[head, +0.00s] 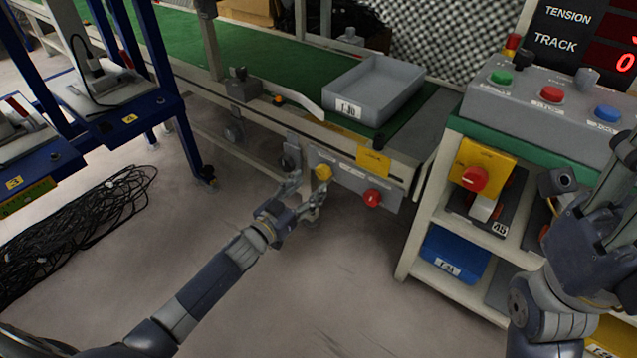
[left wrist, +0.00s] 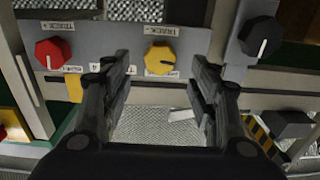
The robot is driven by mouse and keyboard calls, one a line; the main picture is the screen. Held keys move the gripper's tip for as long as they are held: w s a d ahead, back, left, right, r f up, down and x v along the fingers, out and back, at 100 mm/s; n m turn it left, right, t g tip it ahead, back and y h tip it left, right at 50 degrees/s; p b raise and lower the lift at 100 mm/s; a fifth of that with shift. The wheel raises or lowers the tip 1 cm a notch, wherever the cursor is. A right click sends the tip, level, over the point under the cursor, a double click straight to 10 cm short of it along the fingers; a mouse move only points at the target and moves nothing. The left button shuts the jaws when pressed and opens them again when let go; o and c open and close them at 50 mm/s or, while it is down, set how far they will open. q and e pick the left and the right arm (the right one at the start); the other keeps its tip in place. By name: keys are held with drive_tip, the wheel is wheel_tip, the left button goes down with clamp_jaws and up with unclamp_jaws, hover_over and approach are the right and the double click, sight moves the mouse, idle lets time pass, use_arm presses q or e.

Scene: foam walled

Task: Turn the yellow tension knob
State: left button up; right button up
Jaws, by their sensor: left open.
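The yellow knob (head: 323,172) sits on the grey panel (head: 340,177) at the end of the conveyor frame. In the left wrist view, the yellow knob (left wrist: 159,59) carries a dark pointer line and appears in the gap between my finger tips. My left gripper (head: 305,190) is open just in front of the panel; its two fingers also show in the left wrist view (left wrist: 160,75). Contact with the knob cannot be made out. My right gripper (head: 607,225) is at the right edge, in front of the shelf, partly cut off.
A red knob (head: 372,197) and a dark knob (head: 287,160) flank the yellow one. A grey tray (head: 390,88) stands on the green belt above. A control box (head: 550,100) with buttons tops the shelf at right. Cables (head: 85,230) lie on the floor at left.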

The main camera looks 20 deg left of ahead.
sight(321, 175)
use_arm(q)
drive_tip(key=shift+b+x, duration=0.95)
drive_tip(key=shift+x, duration=1.65)
drive_tip(key=c, duration=1.1)
